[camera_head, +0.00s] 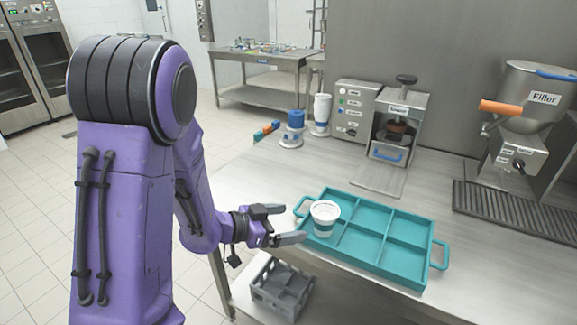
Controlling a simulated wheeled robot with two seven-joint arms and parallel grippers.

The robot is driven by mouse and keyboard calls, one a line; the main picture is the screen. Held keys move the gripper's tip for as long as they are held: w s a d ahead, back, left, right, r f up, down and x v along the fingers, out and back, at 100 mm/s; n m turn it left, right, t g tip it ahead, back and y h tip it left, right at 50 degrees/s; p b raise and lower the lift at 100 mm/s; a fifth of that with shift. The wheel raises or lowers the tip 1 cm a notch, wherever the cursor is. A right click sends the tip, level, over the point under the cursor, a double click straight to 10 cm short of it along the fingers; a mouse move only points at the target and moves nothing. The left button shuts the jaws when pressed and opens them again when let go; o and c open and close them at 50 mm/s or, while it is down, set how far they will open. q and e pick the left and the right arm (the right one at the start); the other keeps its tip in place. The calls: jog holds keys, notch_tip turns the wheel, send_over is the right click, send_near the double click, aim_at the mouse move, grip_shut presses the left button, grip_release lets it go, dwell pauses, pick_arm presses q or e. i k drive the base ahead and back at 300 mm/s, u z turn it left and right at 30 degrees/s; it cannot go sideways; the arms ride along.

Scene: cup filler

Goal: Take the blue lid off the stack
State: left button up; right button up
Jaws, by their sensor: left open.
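A stack of blue lids (295,119) stands on a white round holder (291,141) at the left end of the steel counter, near the back. My left gripper (288,223) is open and empty over the near left part of the counter. It is well in front of the lid stack, and its fingers point right, towards a white cup (325,217). The cup stands upright in the left end of a teal tray (436,232); I cannot tell whether a finger touches it. My right gripper is not in view.
A stack of white cups (321,112) stands just right of the lids. Small orange and teal blocks (265,132) lie left of them. A sealer machine (398,128) and a filler (530,105) stand at the back. A grey crate (281,287) sits below the counter's edge.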

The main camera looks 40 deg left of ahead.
aim_at(295, 113)
jog(key=u, duration=1.3)
